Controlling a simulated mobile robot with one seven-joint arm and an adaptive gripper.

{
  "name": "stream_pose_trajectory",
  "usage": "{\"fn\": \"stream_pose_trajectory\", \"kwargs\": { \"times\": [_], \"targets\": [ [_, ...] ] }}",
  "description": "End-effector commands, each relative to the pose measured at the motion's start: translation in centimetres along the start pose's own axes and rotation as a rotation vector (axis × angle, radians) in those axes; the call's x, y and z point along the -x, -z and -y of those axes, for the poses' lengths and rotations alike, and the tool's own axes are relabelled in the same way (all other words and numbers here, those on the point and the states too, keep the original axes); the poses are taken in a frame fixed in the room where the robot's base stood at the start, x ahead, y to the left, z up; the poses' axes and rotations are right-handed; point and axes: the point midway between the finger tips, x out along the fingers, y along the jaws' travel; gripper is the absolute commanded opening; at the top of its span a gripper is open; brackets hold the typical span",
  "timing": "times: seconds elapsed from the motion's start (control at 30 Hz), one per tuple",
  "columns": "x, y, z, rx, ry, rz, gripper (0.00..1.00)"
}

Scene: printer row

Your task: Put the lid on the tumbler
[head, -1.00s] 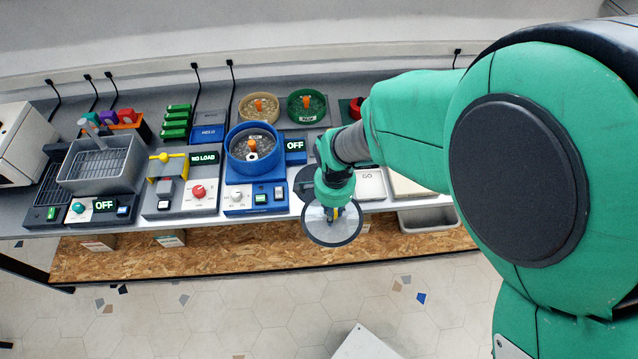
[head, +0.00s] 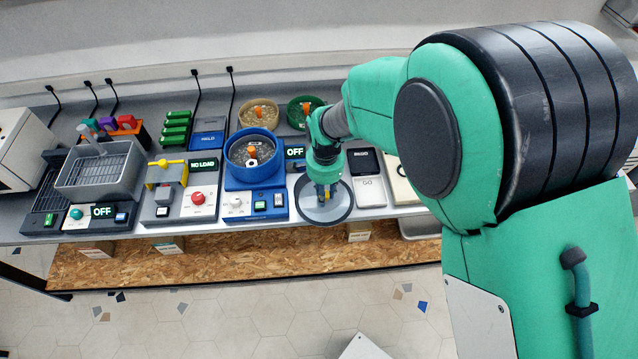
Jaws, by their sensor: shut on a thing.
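The tumbler (head: 239,179) is a blue machine with an open round bowl, near the middle of the bench in the head view. An orange item and a pale centre piece show inside its bowl. A black sign beside it reads OFF. The lid (head: 342,205) is a clear, flat disc with a dark rim, right of the tumbler and apart from it. My gripper (head: 325,192) is shut on the middle of the lid, from above. The lid looks roughly level near the bench's front edge; its height is hard to judge. My gripper partly hides it.
Beige (head: 258,112) and green (head: 301,112) bowls stand behind the tumbler. A control box (head: 191,200) and a grey basket (head: 128,185) stand to its left. A flat scale (head: 371,196) is right of the lid. Cables run up the wall.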

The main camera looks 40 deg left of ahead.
Motion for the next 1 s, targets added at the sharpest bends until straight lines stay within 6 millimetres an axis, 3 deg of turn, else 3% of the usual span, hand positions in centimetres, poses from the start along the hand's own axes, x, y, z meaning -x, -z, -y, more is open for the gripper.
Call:
{"fn": "stream_pose_trajectory", "kwargs": {
  "times": [0.3, 0.8, 1.0],
  "targets": [
    [-0.5, 2.3, 3.7, 0.0, 0.0, 0.0, 0.0],
    [-0.5, 2.7, 4.3, 0.0, 0.0, 0.0, 0.0],
    [-0.7, 3.5, 5.5, 0.0, 0.0, 0.0, 0.0]
  ]
}}
